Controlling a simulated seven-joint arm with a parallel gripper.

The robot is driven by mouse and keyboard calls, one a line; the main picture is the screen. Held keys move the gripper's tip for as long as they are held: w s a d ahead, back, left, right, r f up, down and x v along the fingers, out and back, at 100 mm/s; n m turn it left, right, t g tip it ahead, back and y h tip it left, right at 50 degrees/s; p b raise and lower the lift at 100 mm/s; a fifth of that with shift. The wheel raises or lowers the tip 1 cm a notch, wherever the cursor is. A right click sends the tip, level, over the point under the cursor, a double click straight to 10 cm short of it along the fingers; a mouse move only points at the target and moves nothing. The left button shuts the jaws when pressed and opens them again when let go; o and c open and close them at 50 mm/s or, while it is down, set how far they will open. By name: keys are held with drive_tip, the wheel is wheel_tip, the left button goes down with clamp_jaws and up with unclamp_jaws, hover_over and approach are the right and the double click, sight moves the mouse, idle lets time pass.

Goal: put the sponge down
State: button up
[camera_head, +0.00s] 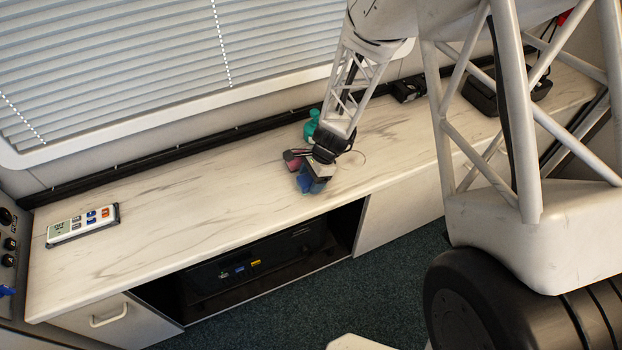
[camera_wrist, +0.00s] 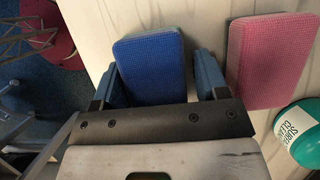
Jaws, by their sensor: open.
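A blue sponge (camera_wrist: 150,65) with a paler green edge lies on the marbled worktop (camera_head: 190,195) in the wrist view. My gripper (camera_wrist: 160,80) is open, with one blue finger on each side of this sponge and a narrow gap showing beside it. In the head view my gripper (camera_head: 315,181) is low over the worktop's front edge, and I cannot clearly separate the sponge from the fingers there. A pink sponge (camera_wrist: 272,62) lies just right of the right finger in the wrist view. It also shows left of my gripper in the head view (camera_head: 292,160).
A green surface-cleaner bottle (camera_wrist: 300,135) is close by; in the head view (camera_head: 311,124) it stands behind my gripper. A remote-like panel (camera_head: 83,224) lies at the left. Dark devices (camera_head: 407,88) sit at the back right. The worktop's left middle is clear.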

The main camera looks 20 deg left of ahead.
drive_tip(key=shift+s+d+f, duration=0.4)
drive_tip(key=shift+s+f, duration=0.05)
drive_tip(key=shift+f, duration=0.15)
drive_tip(key=shift+r, duration=0.25)
drive_tip(key=shift+c, duration=0.3)
drive_tip(key=shift+o, duration=0.3)
drive_tip(key=v, duration=1.1)
drive_tip(key=shift+w+a+r, duration=0.25)
drive_tip(key=shift+w+r, duration=0.05)
drive_tip(key=shift+w, duration=0.05)
drive_tip(key=shift+w+d+r, duration=0.15)
drive_tip(key=shift+r, duration=0.45)
drive_tip(key=shift+r, duration=0.1)
